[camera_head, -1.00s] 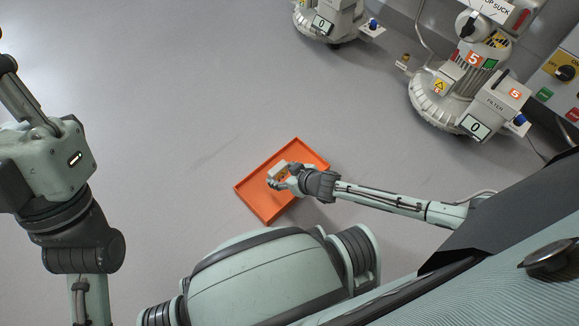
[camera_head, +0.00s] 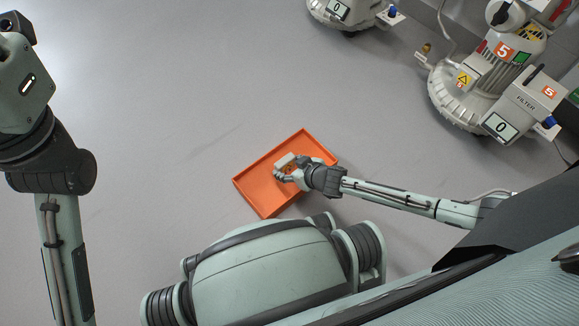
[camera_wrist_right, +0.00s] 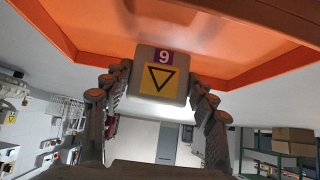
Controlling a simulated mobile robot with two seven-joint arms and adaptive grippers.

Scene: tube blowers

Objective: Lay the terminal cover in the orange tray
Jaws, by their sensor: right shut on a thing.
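The terminal cover (camera_wrist_right: 158,76) is a small pale box with a purple 9 label and a yellow warning triangle. My right gripper (camera_head: 282,168) is shut on it, with a finger on either side in the right wrist view. In the head view the cover (camera_head: 285,160) shows over the orange tray (camera_head: 258,192), inside its outline. The tray is shallow and rectangular, and its interior looks otherwise empty. I cannot tell whether the cover touches the tray floor. My left arm shows at the left, but its gripper is out of view.
The tray lies on open grey floor, with free room to its left and beyond it. A blower marked 5 (camera_head: 455,95) stands at the upper right, with a filter box (camera_head: 520,105). Part of another blower (camera_head: 345,12) shows at the top.

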